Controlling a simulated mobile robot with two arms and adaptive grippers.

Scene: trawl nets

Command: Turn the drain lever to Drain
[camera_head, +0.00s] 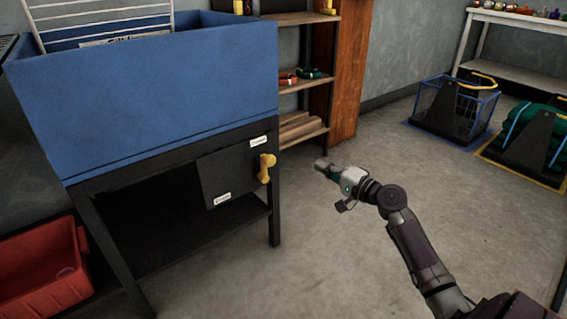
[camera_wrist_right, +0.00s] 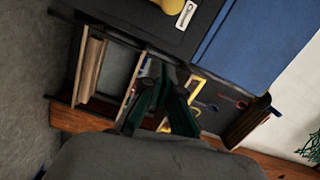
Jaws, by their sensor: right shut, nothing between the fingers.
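The yellow drain lever (camera_head: 266,168) sits on the right side of a black panel (camera_head: 222,172) under the blue tank (camera_head: 160,90). It appears roughly upright. One white label (camera_head: 258,142) is above the lever and another (camera_head: 222,198) is lower left; their text is too small to read. My right gripper (camera_head: 322,165) is shut and empty, to the right of the lever and apart from it. In the right wrist view the gripper's fingers (camera_wrist_right: 165,85) show, with part of the yellow lever (camera_wrist_right: 172,5) at the top edge next to a label (camera_wrist_right: 186,14). My left gripper is out of view.
A black frame with a lower shelf carries the tank. A red bin (camera_head: 40,270) stands at lower left. A wooden shelf unit (camera_head: 342,70) is behind. A blue wire basket (camera_head: 455,108) and a green bundle (camera_head: 540,135) are at right. The floor around my right arm is clear.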

